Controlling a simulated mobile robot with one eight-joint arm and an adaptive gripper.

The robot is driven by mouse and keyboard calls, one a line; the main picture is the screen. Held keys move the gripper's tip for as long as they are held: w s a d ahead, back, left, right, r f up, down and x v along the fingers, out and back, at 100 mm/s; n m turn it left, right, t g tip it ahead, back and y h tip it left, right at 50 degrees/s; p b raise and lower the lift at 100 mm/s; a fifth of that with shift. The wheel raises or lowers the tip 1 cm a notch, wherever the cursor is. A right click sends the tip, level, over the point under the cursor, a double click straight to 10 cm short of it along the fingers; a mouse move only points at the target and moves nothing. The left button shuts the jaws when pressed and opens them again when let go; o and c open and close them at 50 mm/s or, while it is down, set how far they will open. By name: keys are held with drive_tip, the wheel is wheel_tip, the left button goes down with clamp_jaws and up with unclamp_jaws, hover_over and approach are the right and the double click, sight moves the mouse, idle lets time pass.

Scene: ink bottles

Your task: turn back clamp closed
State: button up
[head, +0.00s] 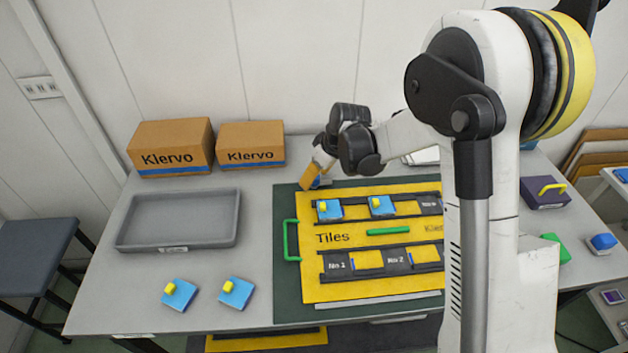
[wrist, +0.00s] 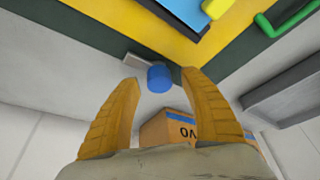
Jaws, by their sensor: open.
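The back clamp shows in the wrist view as a blue round knob (wrist: 160,79) on a short grey bar (wrist: 137,62), at the edge of the dark green mat. In the head view only a small part of the clamp (head: 325,182) shows beside my fingers, at the back left of the yellow tile board (head: 350,288). My gripper (head: 305,185) has orange fingers and points down there. In the wrist view my gripper (wrist: 159,77) is open, with the knob appearing between its fingertips. I cannot tell whether the fingers touch it.
The board carries two blue tiles with yellow knobs (head: 329,209), a green bar and a green handle (head: 291,240). An empty grey tray (head: 180,244) is at left. Two Klervo boxes (head: 252,156) stand behind. Two loose blue tiles (head: 237,292) lie in front.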

drive_tip(key=shift+w+f, duration=0.1)
drive_tip(key=shift+f, duration=0.2)
clamp_jaws()
